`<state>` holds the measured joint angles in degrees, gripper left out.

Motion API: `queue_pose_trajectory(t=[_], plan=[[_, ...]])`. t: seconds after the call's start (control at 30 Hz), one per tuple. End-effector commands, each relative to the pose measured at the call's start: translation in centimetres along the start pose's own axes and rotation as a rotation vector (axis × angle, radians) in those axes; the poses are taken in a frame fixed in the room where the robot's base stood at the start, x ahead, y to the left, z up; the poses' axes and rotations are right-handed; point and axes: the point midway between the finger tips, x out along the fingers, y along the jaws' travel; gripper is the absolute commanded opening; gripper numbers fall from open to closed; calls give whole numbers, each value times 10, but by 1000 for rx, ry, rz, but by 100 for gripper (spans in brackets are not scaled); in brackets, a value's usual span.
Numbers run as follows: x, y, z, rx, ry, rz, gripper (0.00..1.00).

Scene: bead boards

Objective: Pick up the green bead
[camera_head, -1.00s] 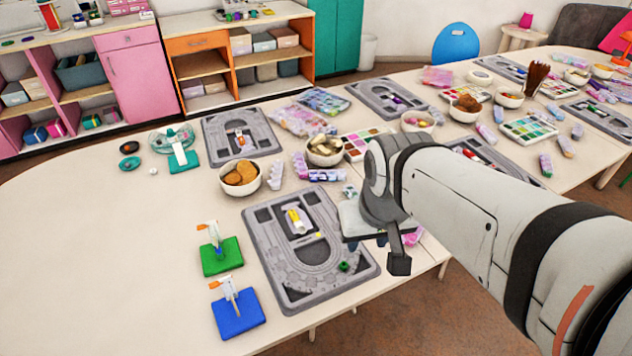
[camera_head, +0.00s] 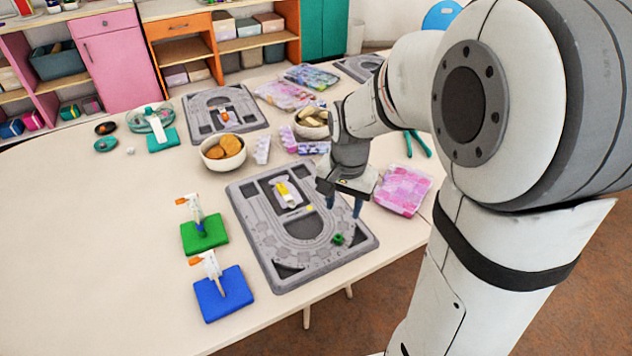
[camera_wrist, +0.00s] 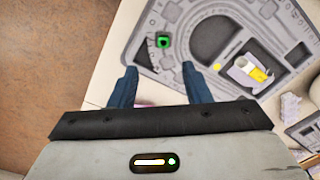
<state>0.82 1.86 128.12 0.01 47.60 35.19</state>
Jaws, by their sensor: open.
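The green bead (camera_head: 338,239) lies on the near right part of the grey bead board (camera_head: 262,238). In the wrist view the green bead (camera_wrist: 163,40) shows on the board, beyond the fingertips and between their lines, nearer the right finger. My gripper (camera_head: 344,208) is open and empty, above the right side of the board, behind and above the bead. Its two blue fingers also show in the wrist view (camera_wrist: 157,80), spread apart and not touching the bead.
A green block (camera_head: 204,236) and a blue block (camera_head: 223,295), each with an upright tool, stand left of the board. A pink bead box (camera_head: 402,190) lies to the right. A bowl (camera_head: 223,165) with orange-brown pieces stands behind. The table's near edge is close to the board.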

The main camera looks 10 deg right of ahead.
Motion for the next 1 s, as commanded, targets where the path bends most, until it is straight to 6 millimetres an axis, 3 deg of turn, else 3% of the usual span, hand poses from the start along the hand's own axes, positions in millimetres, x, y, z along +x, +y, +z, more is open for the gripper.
queue_pose_trajectory(t=[0.03, 0.1, 0.37, 0.8, 1.0], plan=[[22, -4, -6, 37, -14, 10, 44], [36, -9, -12, 82, -24, 18, 44], [64, -13, -16, 135, -35, 29, 44], [120, -7, -7, 131, -35, 28, 44], [124, -7, -7, 131, -33, 27, 44]])
